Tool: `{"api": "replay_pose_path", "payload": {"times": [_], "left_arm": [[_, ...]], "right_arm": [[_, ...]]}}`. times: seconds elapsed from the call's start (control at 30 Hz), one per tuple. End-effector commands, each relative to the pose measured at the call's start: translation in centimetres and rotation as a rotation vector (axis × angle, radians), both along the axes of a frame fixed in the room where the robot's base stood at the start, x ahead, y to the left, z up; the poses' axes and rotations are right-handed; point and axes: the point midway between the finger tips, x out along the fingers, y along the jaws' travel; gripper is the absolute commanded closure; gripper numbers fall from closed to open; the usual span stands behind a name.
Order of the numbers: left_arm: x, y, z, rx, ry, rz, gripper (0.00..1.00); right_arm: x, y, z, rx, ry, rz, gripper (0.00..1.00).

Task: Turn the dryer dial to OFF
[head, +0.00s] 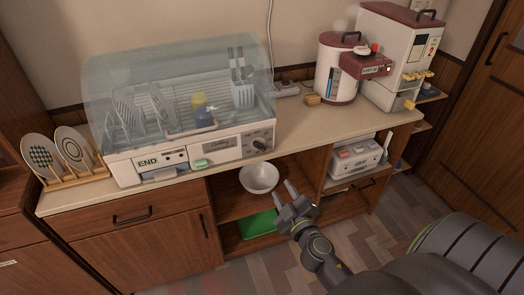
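The dish dryer (150,147) stands on the counter at the left, with its clear cover (180,62) down over the rack. Its round dial (259,143) sits at the right end of the front panel; the setting it points to is too small to read. My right gripper (286,194) is open and empty, in front of the cabinet, below and a little right of the dial, and apart from it. My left gripper is not in view.
A white bowl (259,178) sits in the open cabinet below, near my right gripper. A plate rack (75,178) stands left of the dryer. A rice dispenser (398,55) and a red-lidded pot (337,70) stand at the right.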

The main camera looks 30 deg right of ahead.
Motion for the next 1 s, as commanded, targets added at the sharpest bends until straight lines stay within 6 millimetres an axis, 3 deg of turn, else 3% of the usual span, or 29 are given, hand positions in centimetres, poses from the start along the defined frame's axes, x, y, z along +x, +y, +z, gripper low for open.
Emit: {"api": "replay_pose_path", "payload": {"times": [0.1,0.27,0.63,1.0], "left_arm": [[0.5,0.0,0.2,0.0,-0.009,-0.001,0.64],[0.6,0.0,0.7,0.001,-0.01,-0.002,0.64],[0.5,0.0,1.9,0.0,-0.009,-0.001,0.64],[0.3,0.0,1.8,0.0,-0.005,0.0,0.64]], "right_arm": [[0.3,0.1,1.4,-0.017,-0.028,0.004,0.65],[2.0,-0.3,1.7,-0.02,-0.031,0.005,0.65],[8.9,-2.0,1.7,-0.02,-0.031,0.005,0.65],[15.2,-3.5,1.4,-0.017,-0.029,0.004,0.65]]}}
